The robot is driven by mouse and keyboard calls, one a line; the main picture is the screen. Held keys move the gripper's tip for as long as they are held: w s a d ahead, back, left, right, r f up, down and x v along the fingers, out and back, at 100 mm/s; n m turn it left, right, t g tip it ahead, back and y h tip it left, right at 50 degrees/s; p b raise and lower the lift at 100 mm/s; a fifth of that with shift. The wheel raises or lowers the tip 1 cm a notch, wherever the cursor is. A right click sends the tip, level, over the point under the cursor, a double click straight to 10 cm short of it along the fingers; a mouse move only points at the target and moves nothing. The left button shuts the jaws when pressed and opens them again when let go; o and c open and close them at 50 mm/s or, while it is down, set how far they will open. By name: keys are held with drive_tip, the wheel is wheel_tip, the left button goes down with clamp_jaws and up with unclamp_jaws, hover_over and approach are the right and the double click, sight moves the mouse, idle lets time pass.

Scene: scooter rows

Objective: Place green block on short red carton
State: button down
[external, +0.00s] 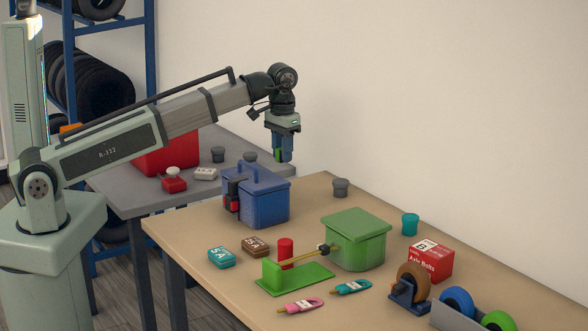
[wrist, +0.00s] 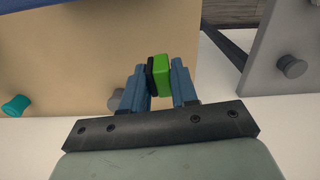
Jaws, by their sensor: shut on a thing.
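My gripper (external: 283,156) is raised in the air above the far edge of the tables, behind the blue box. It is shut on the green block (external: 277,155), which is mostly hidden by the fingers in the external view. In the wrist view the green block (wrist: 162,75) is upright between the blue fingers of my gripper (wrist: 160,88), with a dark piece at its left side. A short red carton (external: 427,264), labelled "Axle Bolts", stands on the tan table at the right, well away from my gripper. It does not show in the wrist view.
The tan table (external: 330,190) bears a blue lidded box (external: 265,207), a green lidded box (external: 357,246), a green stand with a rod (external: 295,281), a teal cup (external: 410,224) and wheel holders (external: 409,290). A grey table (external: 120,198) holds a red bin (external: 160,155).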

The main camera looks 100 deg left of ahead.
drive_tip(key=shift+r, duration=0.4)
drive_tip(key=shift+w+d, duration=0.15)
drive_tip(key=shift+d, duration=0.05)
drive_tip(key=w+d+r+m, duration=0.1)
drive_tip(key=w+d+m, duration=0.1)
drive_tip(key=w+d, duration=0.6)
drive_tip(key=w+d+r+m, duration=0.1)
drive_tip(key=w+d+m, duration=0.1)
drive_tip(key=w+d, duration=0.7)
drive_tip(key=w+d+r+m, duration=0.1)
drive_tip(key=w+d+m, duration=0.1)
drive_tip(key=w+d, duration=0.7)
drive_tip(key=shift+w+d+r, duration=0.1)
drive_tip(key=shift+d, duration=1.7)
drive_tip(key=shift+w+d+r, duration=0.1)
drive_tip(key=shift+d, duration=1.65)
drive_tip(key=w+d+r, duration=0.1)
drive_tip(key=w+d, duration=0.3)
drive_tip(key=w, duration=0.1)
wheel_tip(320, 180, up, 2)
drive_tip(key=n, duration=0.5)
hover_over(432, 248)
drive_tip(key=shift+f, duration=4.85)
drive_tip(key=shift+f, duration=0.1)
